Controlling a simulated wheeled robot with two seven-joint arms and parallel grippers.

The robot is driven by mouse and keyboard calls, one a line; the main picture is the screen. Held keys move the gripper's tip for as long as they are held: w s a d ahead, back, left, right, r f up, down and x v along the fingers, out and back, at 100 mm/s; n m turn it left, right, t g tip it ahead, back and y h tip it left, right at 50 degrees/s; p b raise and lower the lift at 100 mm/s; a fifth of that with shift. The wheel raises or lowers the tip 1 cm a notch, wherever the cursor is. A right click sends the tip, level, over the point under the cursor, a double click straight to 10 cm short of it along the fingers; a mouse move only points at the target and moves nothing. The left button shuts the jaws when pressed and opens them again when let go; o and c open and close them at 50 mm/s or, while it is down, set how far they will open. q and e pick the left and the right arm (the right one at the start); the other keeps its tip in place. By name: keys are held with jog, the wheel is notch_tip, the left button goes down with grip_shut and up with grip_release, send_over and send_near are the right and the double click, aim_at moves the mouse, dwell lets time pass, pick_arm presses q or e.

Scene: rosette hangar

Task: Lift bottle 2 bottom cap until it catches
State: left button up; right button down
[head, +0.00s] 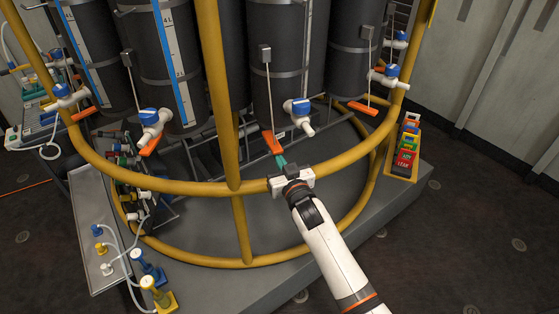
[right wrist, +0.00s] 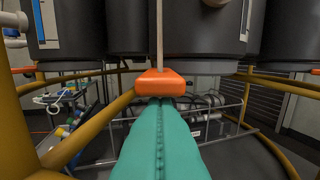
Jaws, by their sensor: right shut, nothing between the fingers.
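Several dark grey bottles hang in a ring; I see no label that tells which is bottle 2. Under the centre-right bottle (head: 276,60), an orange tab (head: 271,144) sits at the lower end of a thin rod or cord. I take this tab as part of the bottom cap. My right gripper (head: 281,161) has its teal fingers shut and empty, with the tips just below the tab. In the right wrist view the orange tab (right wrist: 160,83) lies straight beyond the fingertips (right wrist: 160,102); I cannot tell whether they touch. My left gripper is not in view.
A yellow rail (head: 340,168) curves round the bottles, close to my right gripper, with a yellow upright (head: 219,90) to its left. White valves with blue knobs (head: 300,107) stick out near the tab. Coloured tags (head: 407,145) stand at right, a grey tray (head: 88,215) at left.

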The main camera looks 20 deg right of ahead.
aim_at(279, 151)
jog(key=shift+r, duration=0.1)
jog(key=shift+w+r+p, duration=0.15)
jog(key=shift+r+p, duration=0.65)
jog(key=shift+r, duration=0.25)
jog(key=shift+w+r+p, duration=0.15)
jog(key=shift+r+p, duration=0.6)
jog(key=shift+r, duration=0.25)
jog(key=shift+f, duration=0.15)
jog(key=shift+s+f+b, duration=0.1)
jog(key=shift+f+b, duration=0.3)
jog(key=shift+a+f+b, duration=0.1)
jog(key=shift+f+b, duration=0.3)
jog(key=shift+f, duration=0.55)
jog(key=shift+s+f+b, duration=0.1)
jog(key=shift+f+b, duration=0.2)
jog(key=shift+f, duration=0.25)
